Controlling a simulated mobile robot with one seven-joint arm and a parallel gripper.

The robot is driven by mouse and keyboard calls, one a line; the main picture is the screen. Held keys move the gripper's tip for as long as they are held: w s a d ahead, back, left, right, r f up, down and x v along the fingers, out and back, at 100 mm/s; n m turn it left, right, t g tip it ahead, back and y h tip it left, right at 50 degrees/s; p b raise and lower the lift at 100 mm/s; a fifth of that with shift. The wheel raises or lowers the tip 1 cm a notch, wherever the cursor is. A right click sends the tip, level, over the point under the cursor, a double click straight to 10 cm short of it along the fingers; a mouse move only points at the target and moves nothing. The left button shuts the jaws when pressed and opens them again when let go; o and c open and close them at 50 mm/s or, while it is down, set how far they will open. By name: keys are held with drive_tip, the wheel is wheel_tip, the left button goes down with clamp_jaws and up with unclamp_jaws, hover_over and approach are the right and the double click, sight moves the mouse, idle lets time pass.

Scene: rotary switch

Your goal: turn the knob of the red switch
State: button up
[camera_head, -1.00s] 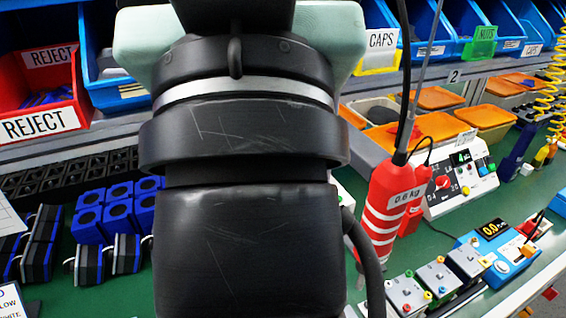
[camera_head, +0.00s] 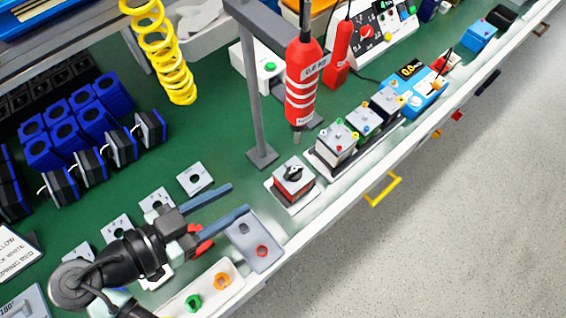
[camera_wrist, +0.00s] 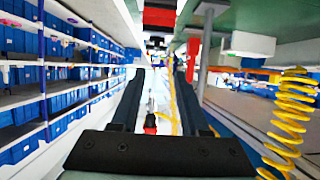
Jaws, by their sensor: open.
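The red switch (camera_head: 292,185) sits on a pale plate on the green bench in the head view, with a black knob (camera_head: 292,173) on its grey top. My gripper (camera_head: 241,198) is at the lower left of it, with its two long blue-grey fingers apart and pointing toward the switch. The fingertips are short of the switch and nothing is between them. In the wrist view my gripper (camera_wrist: 158,78) also shows spread fingers. I cannot tell the switch for certain in the wrist view.
A red hanging tool (camera_head: 301,85) hangs just behind the switch, beside a grey post (camera_head: 250,90). A grey tray (camera_head: 252,240) lies below the fingers. Several grey boxes with coloured terminals (camera_head: 363,118) stand to the right. The bench's front edge is close.

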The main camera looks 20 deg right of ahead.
sight(292, 172)
drive_tip(key=x, duration=1.3)
drive_tip(key=shift+s+d, duration=0.1)
drive_tip(key=shift+s, duration=0.25)
clamp_jaws()
